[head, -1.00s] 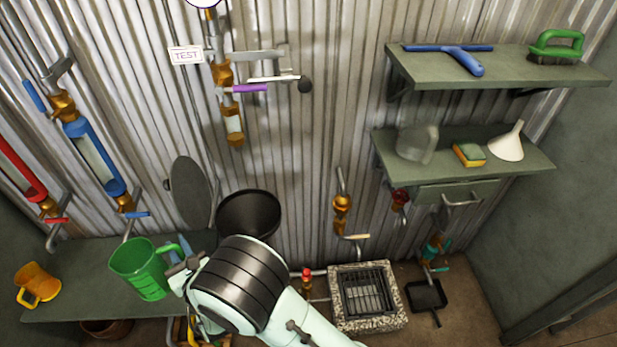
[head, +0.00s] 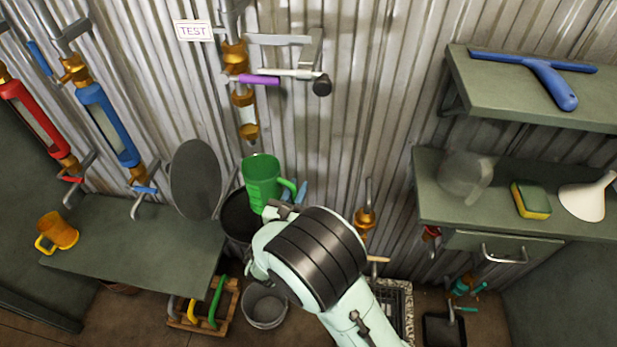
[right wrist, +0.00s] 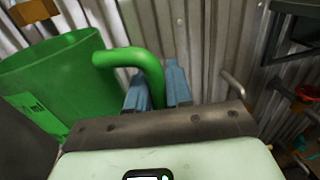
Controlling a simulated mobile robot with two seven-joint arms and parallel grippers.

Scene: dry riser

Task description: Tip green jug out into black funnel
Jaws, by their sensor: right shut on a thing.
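The green jug (head: 262,184) is upright or nearly so in front of the metal wall; it also fills the left of the right wrist view (right wrist: 60,85). My right gripper (head: 299,194) is shut on the jug's handle, its blue fingers (right wrist: 158,88) beside the handle's lower part. The jug's contents cannot be seen. The black funnel (head: 237,218), a wide dark round vessel, shows below and left of the jug, partly hidden by the jug and my right arm. My left gripper is not in view.
A grey round disc (head: 196,180) stands left of the funnel. A purple-handled valve pipe (head: 245,95) hangs above the jug. An orange mug (head: 60,231) sits on the left bench (head: 150,245). A grey bucket (head: 265,305) is below. Shelves (head: 520,90) are at right.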

